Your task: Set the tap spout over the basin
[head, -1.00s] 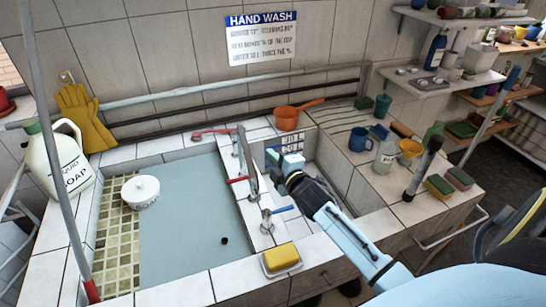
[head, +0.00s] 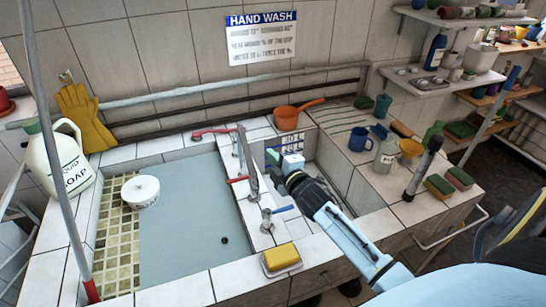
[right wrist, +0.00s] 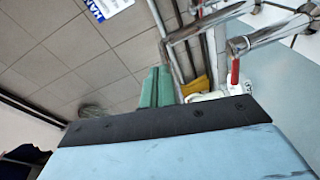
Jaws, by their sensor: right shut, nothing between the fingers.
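The metal tap spout (head: 247,160) lies along the tiled ledge between the wide basin (head: 190,215) on the left and the small basin on the right. Red levers (head: 238,179) sit beside the tap. My right gripper (head: 291,162) is over the small basin, to the right of the spout and apart from it. Its green fingers (right wrist: 155,88) are shut with nothing between them. The right wrist view shows metal tap pipes (right wrist: 265,38) and a red lever beyond the fingers. My left gripper is out of view.
A blue-levered tap (head: 268,218) and a yellow sponge on a dish (head: 281,257) stand on the front ledge. An orange pan (head: 287,118) is behind the tap. Mugs and bottles crowd the right counter.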

